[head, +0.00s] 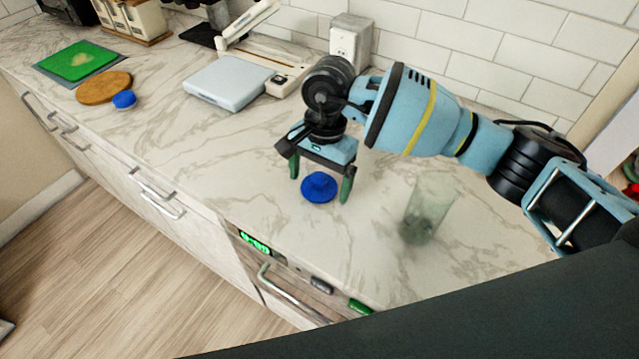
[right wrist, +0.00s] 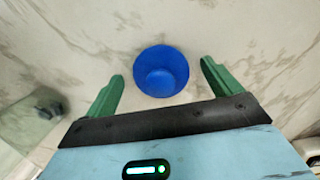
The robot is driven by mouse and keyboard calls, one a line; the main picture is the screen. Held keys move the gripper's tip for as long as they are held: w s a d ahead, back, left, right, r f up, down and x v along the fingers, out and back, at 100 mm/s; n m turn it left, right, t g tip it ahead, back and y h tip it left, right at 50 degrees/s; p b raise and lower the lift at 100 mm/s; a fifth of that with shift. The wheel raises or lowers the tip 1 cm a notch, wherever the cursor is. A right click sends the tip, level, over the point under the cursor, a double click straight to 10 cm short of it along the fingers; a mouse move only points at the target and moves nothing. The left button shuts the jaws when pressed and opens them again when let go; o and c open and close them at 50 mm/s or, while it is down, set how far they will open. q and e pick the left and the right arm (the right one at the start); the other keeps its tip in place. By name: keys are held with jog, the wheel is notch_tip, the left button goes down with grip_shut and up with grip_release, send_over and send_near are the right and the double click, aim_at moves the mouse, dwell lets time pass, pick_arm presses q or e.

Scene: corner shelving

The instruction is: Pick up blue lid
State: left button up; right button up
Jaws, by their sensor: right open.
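A round blue lid (head: 319,187) with a raised knob lies on the marble counter in the head view. My right gripper (head: 320,182) is just above it, pointing down, with its green fingers apart on either side of the lid. In the right wrist view the blue lid (right wrist: 161,71) sits ahead of and between the open fingers (right wrist: 160,80), touching neither as far as I can see. A second, smaller-looking blue object (head: 124,99), perhaps another lid, lies farther left near the round wooden board. My left gripper is not in view.
A clear glass jar (head: 428,208) stands on the counter right of the lid, under my right arm. A pale blue scale-like device (head: 228,83), wooden board (head: 104,88) and green board (head: 80,61) lie farther back left. The counter around the lid is clear.

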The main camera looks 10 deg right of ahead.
aim_at(320, 177)
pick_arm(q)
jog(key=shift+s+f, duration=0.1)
pick_arm(e)
jog(key=c, duration=1.1)
jog(key=shift+o, duration=0.2)
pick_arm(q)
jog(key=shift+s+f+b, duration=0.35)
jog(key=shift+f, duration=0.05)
pick_arm(e)
notch_tip(320, 177, up, 10)
jog(key=shift+r, duration=0.1)
